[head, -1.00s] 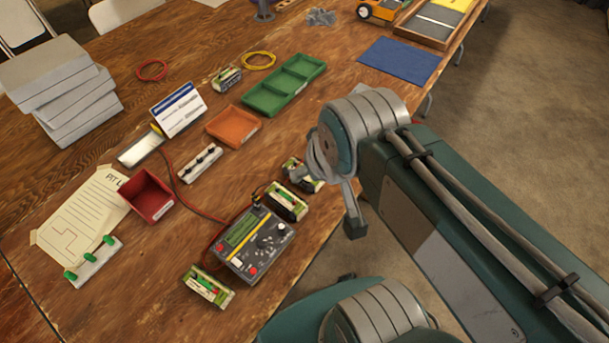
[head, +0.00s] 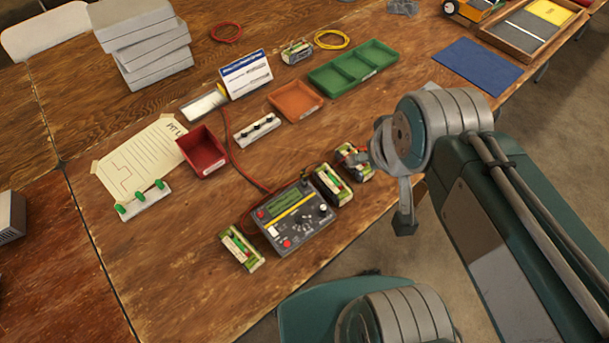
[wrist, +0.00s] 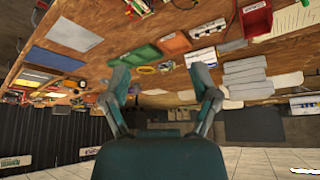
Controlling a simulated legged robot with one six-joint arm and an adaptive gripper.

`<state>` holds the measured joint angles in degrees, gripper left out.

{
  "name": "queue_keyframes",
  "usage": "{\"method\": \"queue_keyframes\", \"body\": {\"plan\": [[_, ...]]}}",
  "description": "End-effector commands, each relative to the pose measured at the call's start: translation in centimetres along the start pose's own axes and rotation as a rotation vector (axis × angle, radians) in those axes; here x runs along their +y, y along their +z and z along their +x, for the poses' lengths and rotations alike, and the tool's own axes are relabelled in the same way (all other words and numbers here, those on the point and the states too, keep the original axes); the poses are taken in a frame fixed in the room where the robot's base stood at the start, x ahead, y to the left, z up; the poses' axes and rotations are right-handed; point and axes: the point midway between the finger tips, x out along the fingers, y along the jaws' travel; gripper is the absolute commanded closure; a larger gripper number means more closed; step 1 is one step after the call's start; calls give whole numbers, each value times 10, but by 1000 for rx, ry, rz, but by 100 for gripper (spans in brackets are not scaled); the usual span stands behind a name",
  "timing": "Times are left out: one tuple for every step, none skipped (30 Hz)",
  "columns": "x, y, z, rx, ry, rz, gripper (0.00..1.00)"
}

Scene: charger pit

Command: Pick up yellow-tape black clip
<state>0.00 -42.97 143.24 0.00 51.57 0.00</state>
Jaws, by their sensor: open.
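A white strip with several black clips (head: 257,128) lies on the wooden table, between the red bin and the orange tray. I cannot make out yellow tape on any of these clips at this size. Another white strip with green clips (head: 142,202) lies at the front left of the table. My gripper (wrist: 162,88) shows in the wrist view with its two fingers wide apart and nothing between them. It is apart from the clips. In the head view my arm is at the right, and its end is not clearly seen.
A meter (head: 295,215) with battery packs (head: 240,248) beside it stands near the front edge. A red bin (head: 203,152), orange tray (head: 295,101), green tray (head: 353,66) and propped card (head: 246,75) surround the black-clip strip. Grey stacked blocks (head: 145,45) stand at the back left.

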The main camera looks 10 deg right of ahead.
Motion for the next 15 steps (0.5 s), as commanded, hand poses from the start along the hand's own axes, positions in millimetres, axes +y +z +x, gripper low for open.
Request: {"method": "queue_keyframes", "body": {"plan": [[0, 0, 0, 0, 0, 0, 22], [0, 0, 0, 0, 0, 0, 22], [0, 0, 0, 0, 0, 0, 22], [0, 0, 0, 0, 0, 0, 22], [0, 0, 0, 0, 0, 0, 22], [0, 0, 0, 0, 0, 0, 22], [0, 0, 0, 0, 0, 0, 31], [0, 0, 0, -1, 0, 0, 34], [0, -1, 1, -4, -1, -3, 34], [-1, -2, 2, -8, -2, -8, 34], [-2, -4, 4, -15, -4, -14, 34], [-3, -7, 7, -28, -6, -26, 34], [-5, -10, 10, -41, -9, -37, 34], [-6, -13, 14, -54, -12, -49, 34], [-9, -18, 20, -74, -16, -68, 34]]}}
